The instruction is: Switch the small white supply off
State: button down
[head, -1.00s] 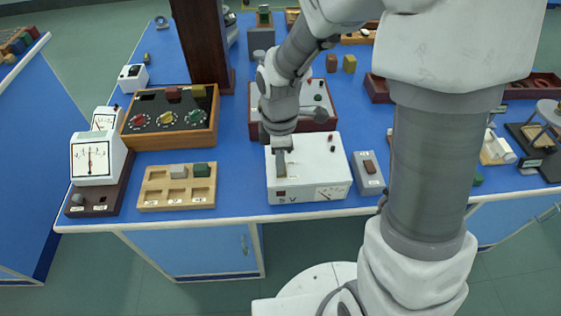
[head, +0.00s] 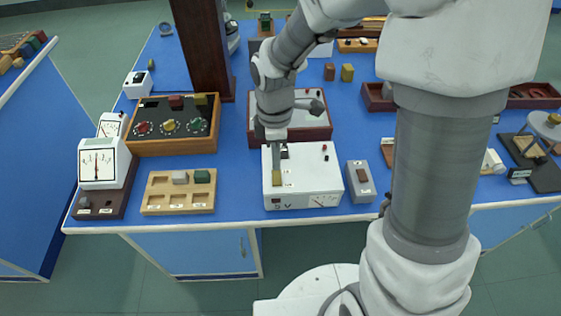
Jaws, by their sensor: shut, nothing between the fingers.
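The small white supply (head: 310,178) is a white box near the front edge of the blue bench, in the middle of the head view. The switch is not clearly seen; a small dark part shows beside the fingers.
A grey box with a brown switch (head: 359,181) stands close on the right. A wooden tray with blocks (head: 157,199) lies on the left. A dark red-framed box (head: 318,132) stands behind, under my arm. Bare blue bench lies between the wooden tray and the supply.

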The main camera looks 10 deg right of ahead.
notch_tip(320, 180, up, 8)
jog(key=shift+a+r+p, duration=0.15)
jog(key=shift+r+p, duration=0.1)
jog(key=shift+p, duration=0.15)
jog(key=shift+r, duration=0.1)
jog(key=s+d+r+m+t, duration=0.6)
jog(key=s+d+r+m, duration=0.4)
jog(key=m, duration=0.7)
jog(key=s+r, duration=0.1)
jog(key=s, duration=0.2)
jog(key=shift+d+r+m, duration=0.2)
jog(key=shift+d+m, duration=0.05)
jog(key=shift+m, duration=0.05)
